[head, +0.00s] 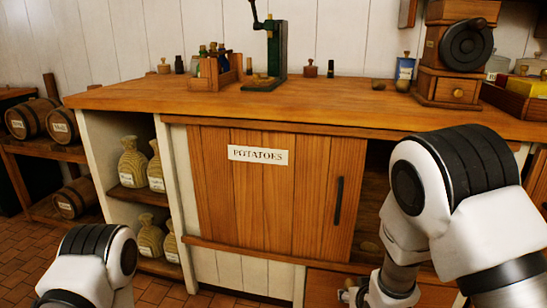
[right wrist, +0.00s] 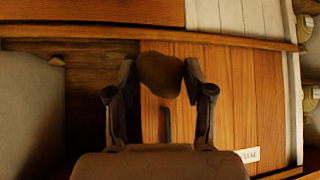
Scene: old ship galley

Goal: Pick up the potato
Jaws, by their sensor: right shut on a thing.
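A brown, rounded potato (right wrist: 160,75) shows in the right wrist view between the fingertips of my right gripper (right wrist: 158,78). The gripper is shut on it, with a finger on each side. In the head view part of my right gripper (head: 352,291) shows low in front of the cabinet, and I cannot make out the potato there. The wooden cabinet door (head: 262,200) carries a POTATOES label (head: 258,155) and a dark upright handle (head: 337,202). The cabinet is open to the right of the door. My left arm shows at bottom left; its gripper is out of view.
The wooden counter (head: 330,110) holds a bottle crate (head: 216,72), a green press (head: 276,50) and a coffee grinder (head: 460,55). Labelled jugs (head: 133,163) stand on shelves left of the door. Barrels (head: 30,118) lie on a rack at far left. The counter's middle is clear.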

